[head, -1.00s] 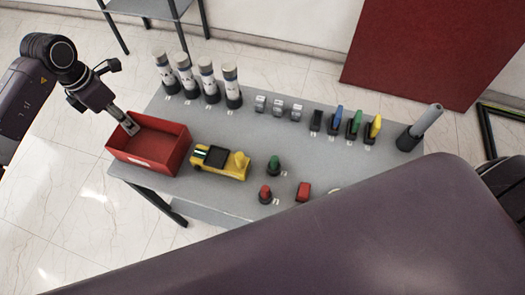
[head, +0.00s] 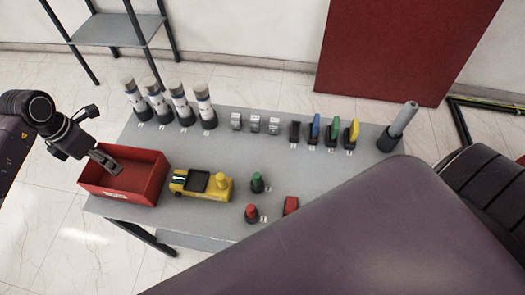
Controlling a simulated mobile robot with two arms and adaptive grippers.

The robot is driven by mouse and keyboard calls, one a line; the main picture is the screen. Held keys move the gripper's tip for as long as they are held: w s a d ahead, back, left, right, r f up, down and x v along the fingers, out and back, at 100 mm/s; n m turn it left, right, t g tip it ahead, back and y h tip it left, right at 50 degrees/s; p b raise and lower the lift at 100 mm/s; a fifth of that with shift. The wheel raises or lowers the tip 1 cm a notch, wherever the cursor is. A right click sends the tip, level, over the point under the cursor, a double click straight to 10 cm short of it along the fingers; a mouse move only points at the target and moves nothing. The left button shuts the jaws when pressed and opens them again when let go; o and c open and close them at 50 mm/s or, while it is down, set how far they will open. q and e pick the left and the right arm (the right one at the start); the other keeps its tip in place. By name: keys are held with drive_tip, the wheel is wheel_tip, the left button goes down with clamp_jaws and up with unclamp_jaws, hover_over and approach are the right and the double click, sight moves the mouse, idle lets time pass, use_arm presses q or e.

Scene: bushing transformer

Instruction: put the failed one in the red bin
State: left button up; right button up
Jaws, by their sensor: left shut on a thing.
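The red bin (head: 146,190) stands open-topped at the table's left end. My left gripper (head: 112,167) reaches in from the left, tilted down, with its fingertips over the bin's opening or just inside it. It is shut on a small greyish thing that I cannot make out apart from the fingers. The task's failed one cannot be told apart by any mark in view. My right gripper is not in view.
Several white-and-black cylinders (head: 181,105) stand along the table's (head: 240,148) back edge. Three small grey pieces (head: 254,124), coloured upright pieces (head: 331,132) and a grey rod in a holder (head: 398,127) stand further right. A yellow-black device (head: 202,185) sits beside the bin.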

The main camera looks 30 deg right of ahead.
use_arm(q)
drive_tip(key=o, duration=1.2)
drive_tip(key=shift+o, duration=0.2)
wheel_tip(320, 180, up, 12)
drive_tip(key=a, duration=0.1)
drive_tip(key=shift+s+a, duration=0.25)
drive_tip(key=shift+s, duration=0.15)
